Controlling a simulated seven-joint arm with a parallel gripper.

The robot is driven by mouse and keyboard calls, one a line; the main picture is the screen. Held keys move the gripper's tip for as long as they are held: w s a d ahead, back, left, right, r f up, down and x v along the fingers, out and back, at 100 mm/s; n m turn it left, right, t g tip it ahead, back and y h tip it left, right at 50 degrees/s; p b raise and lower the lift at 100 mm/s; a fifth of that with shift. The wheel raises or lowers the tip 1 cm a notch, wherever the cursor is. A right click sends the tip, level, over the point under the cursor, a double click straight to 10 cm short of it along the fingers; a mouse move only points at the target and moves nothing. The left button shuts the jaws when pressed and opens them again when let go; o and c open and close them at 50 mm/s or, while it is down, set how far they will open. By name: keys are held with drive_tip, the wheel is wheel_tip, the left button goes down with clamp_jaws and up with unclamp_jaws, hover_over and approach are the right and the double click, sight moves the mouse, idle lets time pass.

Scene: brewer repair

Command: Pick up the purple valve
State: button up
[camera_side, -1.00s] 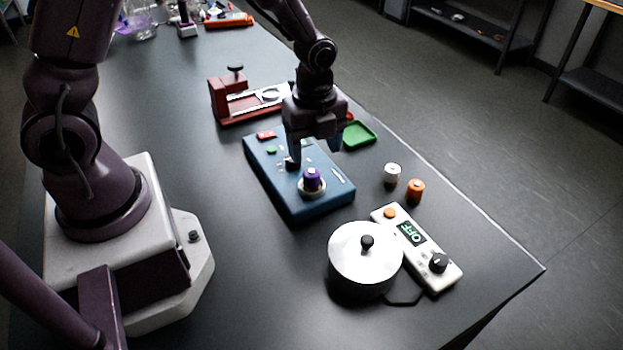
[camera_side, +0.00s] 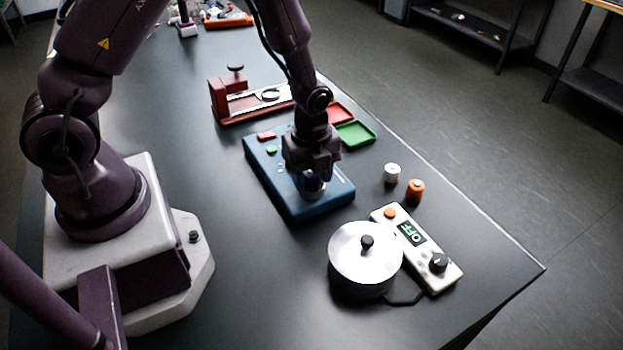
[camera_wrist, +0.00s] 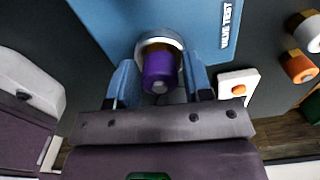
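The purple valve (camera_wrist: 159,69) stands in a pale round socket (camera_wrist: 146,43) on the blue test box (camera_side: 285,200), marked "VALVE TEST" in the wrist view. In the side view the valve (camera_side: 313,183) is partly hidden by my gripper (camera_side: 314,177), which is low over the socket end of the box. In the wrist view my gripper (camera_wrist: 161,80) has one blue finger on each side of the valve. The fingers are apart, with a narrow gap to the valve on each side. The valve is still seated in the socket.
A white valve (camera_side: 392,172) and an orange valve (camera_side: 415,189) stand right of the box. A silver pot (camera_side: 350,265) and a white control panel (camera_side: 445,275) reading OFF are in front. Red (camera_side: 341,112) and green (camera_side: 357,134) trays and a red fixture (camera_side: 219,100) are behind.

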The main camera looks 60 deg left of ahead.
drive_tip(key=c, duration=0.6)
drive_tip(key=shift+c, duration=0.2)
drive_tip(key=shift+r, duration=0.1)
